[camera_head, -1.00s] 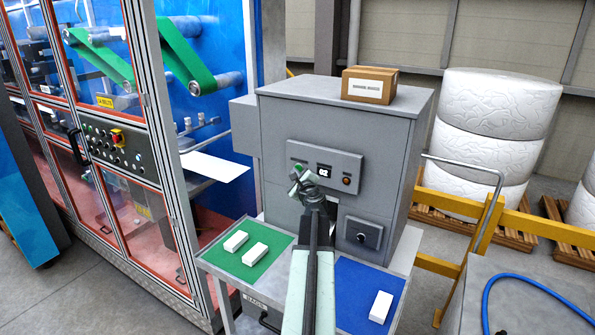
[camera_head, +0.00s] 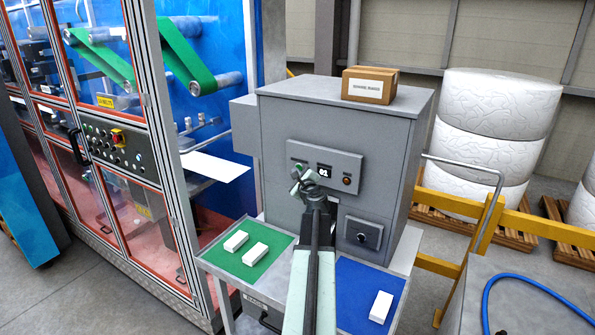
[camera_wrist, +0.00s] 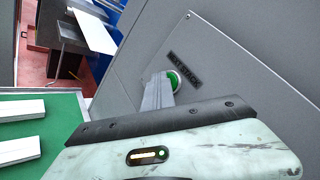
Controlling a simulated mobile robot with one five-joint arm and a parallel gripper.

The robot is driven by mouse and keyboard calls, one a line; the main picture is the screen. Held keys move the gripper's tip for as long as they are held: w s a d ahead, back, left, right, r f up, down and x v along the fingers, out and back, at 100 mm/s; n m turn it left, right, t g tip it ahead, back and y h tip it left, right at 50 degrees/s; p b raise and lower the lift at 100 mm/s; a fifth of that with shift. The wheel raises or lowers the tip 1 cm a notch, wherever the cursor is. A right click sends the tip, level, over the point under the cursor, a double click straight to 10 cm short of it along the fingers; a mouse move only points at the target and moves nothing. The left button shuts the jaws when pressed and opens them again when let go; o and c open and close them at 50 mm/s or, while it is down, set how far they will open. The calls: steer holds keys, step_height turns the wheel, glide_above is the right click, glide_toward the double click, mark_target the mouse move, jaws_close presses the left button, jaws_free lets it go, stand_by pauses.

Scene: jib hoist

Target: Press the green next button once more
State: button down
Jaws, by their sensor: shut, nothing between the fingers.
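The green button (camera_wrist: 174,79) sits on the grey front face of the machine, beside a dark label (camera_wrist: 184,70), in the wrist view. My gripper (camera_wrist: 168,78) is shut and empty, with its fingertips right at the button and covering part of it; I cannot tell whether they touch it. In the head view my gripper (camera_head: 299,173) is in front of the left end of the control panel (camera_head: 335,163). The panel's small display (camera_head: 324,169) reads 01. An orange button (camera_head: 347,180) is at its right.
White blocks lie on a green mat (camera_head: 228,263) and a blue mat (camera_head: 352,290) below the panel. A knob box (camera_head: 362,233) is low on the machine's front. A cardboard box (camera_head: 369,84) sits on top. A glazed machine stands at left.

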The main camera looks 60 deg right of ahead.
steer(key=shift+a, duration=0.85)
steer(key=a, duration=0.5)
stand_by(0.4)
stand_by(0.5)
